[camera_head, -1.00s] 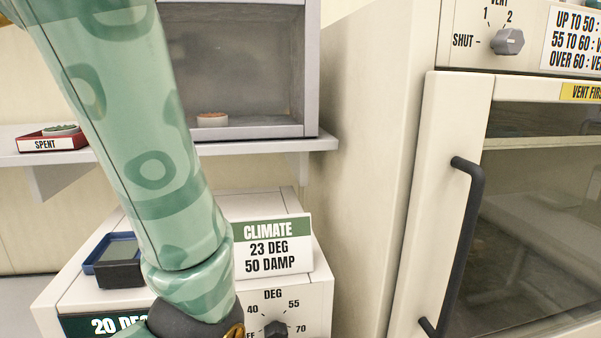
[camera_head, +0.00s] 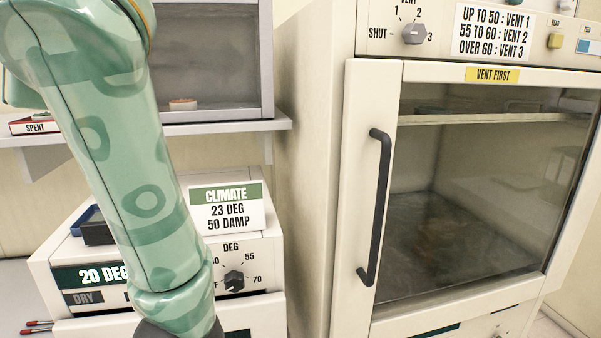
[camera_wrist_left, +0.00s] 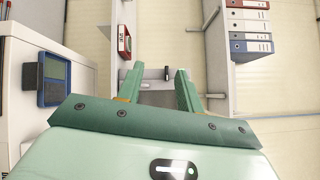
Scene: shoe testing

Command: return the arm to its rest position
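My left arm, green and patterned, comes in from the left in the head view and reaches down in front of the white climate unit (camera_head: 265,250). Its gripper is below the picture there. In the left wrist view my left gripper (camera_wrist_left: 160,82) shows two green fingers spread well apart, with nothing held between them. Free space and a pale shelf edge show beyond the fingers. My right gripper is in neither view.
A tall oven cabinet (camera_head: 310,200) with a black handle (camera_head: 378,205) stands right. A vent knob (camera_head: 415,33) sits above its door. A shelf (camera_head: 230,126) runs behind my arm, with a red SPENT tray (camera_head: 35,127). Binders (camera_wrist_left: 248,25) show in the wrist view.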

